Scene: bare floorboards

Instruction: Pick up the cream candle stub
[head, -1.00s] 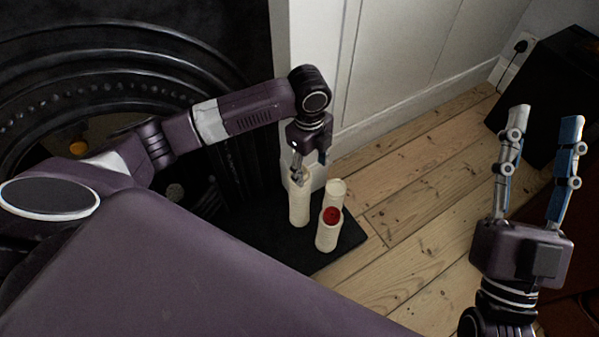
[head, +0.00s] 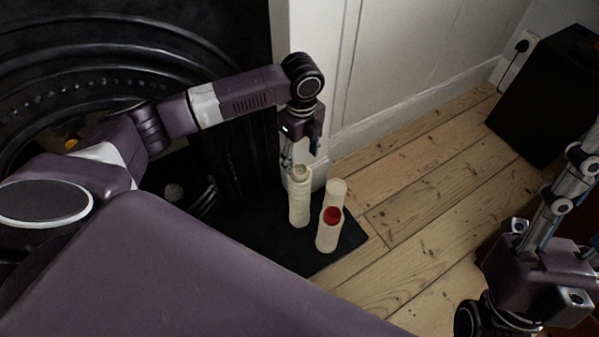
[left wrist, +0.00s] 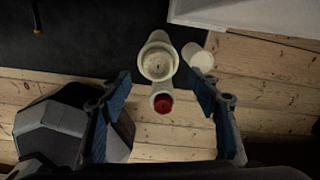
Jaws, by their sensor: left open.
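Three pale candles or holders stand close together. The tallest, a cream one (head: 299,204), has a rounded, slightly darker top (head: 300,173). That top shows as a pale disc in a rim in the left wrist view (left wrist: 158,63). Beside it stand a cream one with a red top (head: 332,215) and a plain cream one (head: 336,190) behind. I cannot tell which is the stub. My left gripper (head: 288,162) is open, pointing down just above the tallest one; its fingers lie on either side of it in the left wrist view. My right gripper (head: 568,185) is at the right edge, partly cut off.
The candles stand on a black hearth slab (head: 350,236) beside the dark fireplace (head: 120,40). A white panelled wall (head: 400,60) rises close behind. Bare floorboards (head: 430,210) lie to the right. A black box (head: 545,95) stands against the wall.

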